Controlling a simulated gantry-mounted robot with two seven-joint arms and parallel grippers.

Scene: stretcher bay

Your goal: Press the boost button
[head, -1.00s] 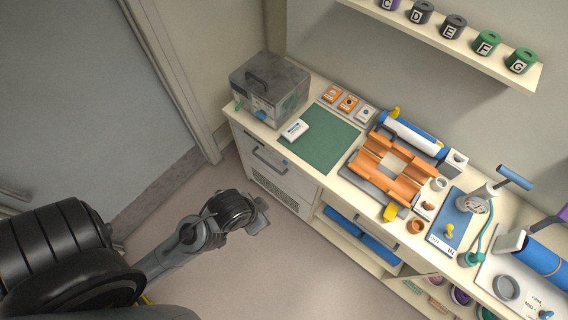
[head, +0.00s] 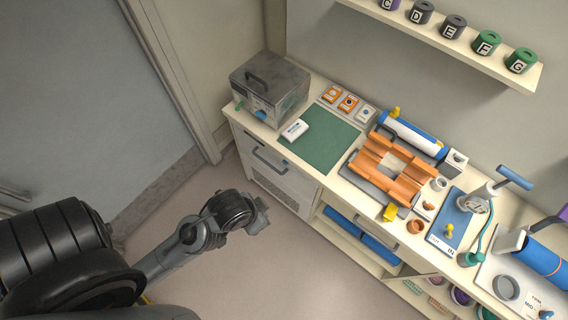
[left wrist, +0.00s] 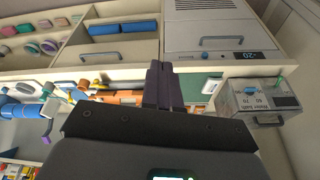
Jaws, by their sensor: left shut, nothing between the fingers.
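Three small square button panels stand in a row at the back of the counter: one orange (head: 331,94), a second orange (head: 348,103) and a pale one (head: 365,114). Their lettering is too small to read, so I cannot tell which is the boost button. My left gripper (head: 262,214) is in front of the counter over the floor, apart from the panels and touching nothing. In the left wrist view its fingers (left wrist: 164,85) are together and empty. My right gripper is not in view.
A grey metal box (head: 269,88) stands left of the panels. A green mat (head: 318,143) with a white block (head: 294,129) lies before them. An orange cradle (head: 391,168) and blue roll (head: 413,137) are to the right. A shelf (head: 450,48) with lettered pots hangs above.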

